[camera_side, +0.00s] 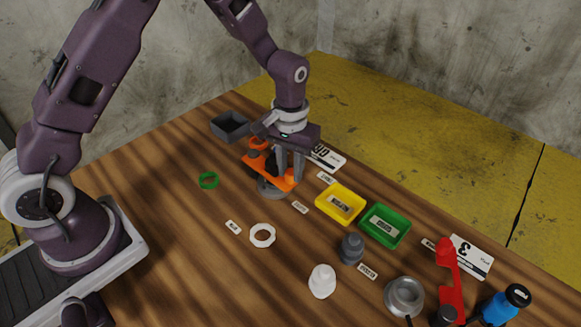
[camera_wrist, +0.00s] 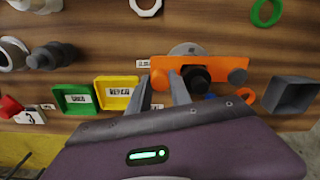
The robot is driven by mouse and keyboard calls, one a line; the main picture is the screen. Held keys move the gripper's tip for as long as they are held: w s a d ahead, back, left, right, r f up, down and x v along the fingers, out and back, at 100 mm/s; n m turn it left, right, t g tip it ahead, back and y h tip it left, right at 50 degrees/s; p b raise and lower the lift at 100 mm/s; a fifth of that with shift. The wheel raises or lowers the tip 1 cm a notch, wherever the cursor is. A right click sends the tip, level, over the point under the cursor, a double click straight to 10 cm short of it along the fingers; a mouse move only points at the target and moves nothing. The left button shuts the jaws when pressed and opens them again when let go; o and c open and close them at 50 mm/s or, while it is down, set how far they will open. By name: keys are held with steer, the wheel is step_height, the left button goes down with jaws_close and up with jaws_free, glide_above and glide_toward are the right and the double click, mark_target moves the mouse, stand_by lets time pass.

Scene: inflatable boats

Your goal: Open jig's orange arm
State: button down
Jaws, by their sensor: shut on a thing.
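The jig has a round grey base (camera_side: 272,191) on the wooden table, below my gripper. Its orange arm (camera_side: 262,168) lies across the top of the base. In the wrist view the orange arm (camera_wrist: 215,67) runs left to right, with a dark round part (camera_wrist: 197,76) in front of it. The grey base (camera_wrist: 187,49) shows behind it. My gripper (camera_side: 290,173) points down at the arm's right end in the side view. In the wrist view my gripper (camera_wrist: 161,82) has its fingers around the arm's left end, shut on it.
Yellow (camera_side: 340,204) and green (camera_side: 384,226) trays stand close to the right of the jig. A dark grey bin (camera_side: 230,126) stands behind it. A green ring (camera_side: 209,180) and white ring (camera_side: 262,235) lie in front. A red lever (camera_side: 450,285) stands far right.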

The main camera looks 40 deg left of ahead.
steer(key=shift+s, duration=0.15)
steer(key=s+a+m, duration=0.6)
steer(key=s+m, duration=0.4)
steer(key=m, duration=0.2)
steer(key=shift+s+a, duration=0.35)
steer(key=shift+s, duration=0.05)
stand_by(1.1)
steer(key=shift+s+a, duration=0.1)
steer(key=shift+a, duration=0.05)
stand_by(0.3)
steer(key=c, duration=1.5)
jaws_free()
steer(key=shift+o, duration=0.2)
steer(key=shift+r, duration=0.1)
